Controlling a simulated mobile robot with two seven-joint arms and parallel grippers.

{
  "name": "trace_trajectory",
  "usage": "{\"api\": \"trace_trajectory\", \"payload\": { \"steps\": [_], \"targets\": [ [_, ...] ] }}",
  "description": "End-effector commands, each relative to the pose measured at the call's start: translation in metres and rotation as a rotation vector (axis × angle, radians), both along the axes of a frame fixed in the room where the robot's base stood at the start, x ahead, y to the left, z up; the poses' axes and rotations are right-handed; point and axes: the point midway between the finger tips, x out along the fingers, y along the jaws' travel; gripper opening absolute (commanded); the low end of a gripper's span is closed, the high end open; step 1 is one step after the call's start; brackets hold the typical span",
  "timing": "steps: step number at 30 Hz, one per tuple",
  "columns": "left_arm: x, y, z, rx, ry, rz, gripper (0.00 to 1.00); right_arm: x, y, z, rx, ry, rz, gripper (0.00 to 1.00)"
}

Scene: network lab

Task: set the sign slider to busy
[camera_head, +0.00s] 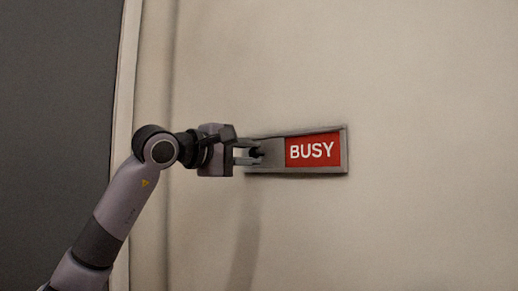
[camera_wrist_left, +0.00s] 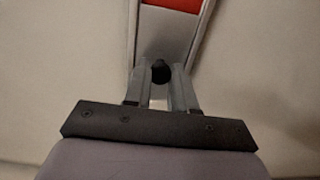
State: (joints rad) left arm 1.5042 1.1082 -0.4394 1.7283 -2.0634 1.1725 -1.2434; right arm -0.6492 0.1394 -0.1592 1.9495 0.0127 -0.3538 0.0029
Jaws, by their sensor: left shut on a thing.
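The sign (camera_head: 342,150) is a grey-framed plate on the pale door, with a red panel (camera_head: 313,150) reading BUSY in white on its right part. The grey slider cover (camera_head: 270,148) lies over the left part. My left gripper (camera_head: 256,153) is at the sign's left end, shut on the small dark slider knob. In the left wrist view the knob (camera_wrist_left: 161,71) sits between the two fingertips, with the grey cover (camera_wrist_left: 165,38) and a strip of red panel (camera_wrist_left: 178,4) beyond it. My right gripper is not in view.
The pale door (camera_head: 430,220) around the sign is flat and clear. A door edge and frame strip (camera_head: 125,80) run down the left, beside a dark grey wall (camera_head: 55,120).

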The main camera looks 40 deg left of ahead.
Motion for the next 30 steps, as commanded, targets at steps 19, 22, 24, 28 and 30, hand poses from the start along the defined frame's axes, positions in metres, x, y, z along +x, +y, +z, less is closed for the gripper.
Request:
{"api": "trace_trajectory", "payload": {
  "steps": [19,22,24,28,30],
  "targets": [
    [-0.004,0.002,0.001,0.000,-0.005,0.007,0.50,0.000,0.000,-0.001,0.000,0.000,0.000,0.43],
    [-0.014,0.004,0.001,0.000,-0.007,0.007,0.50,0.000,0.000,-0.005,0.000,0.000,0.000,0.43],
    [-0.026,0.005,0.000,0.001,-0.007,0.009,0.50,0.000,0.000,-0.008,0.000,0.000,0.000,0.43],
    [-0.048,0.007,0.000,0.001,-0.006,0.010,0.50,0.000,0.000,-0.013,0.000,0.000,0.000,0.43],
    [-0.058,0.008,0.001,-0.001,-0.007,0.009,0.50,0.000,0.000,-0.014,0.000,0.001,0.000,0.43]
  ]
}}
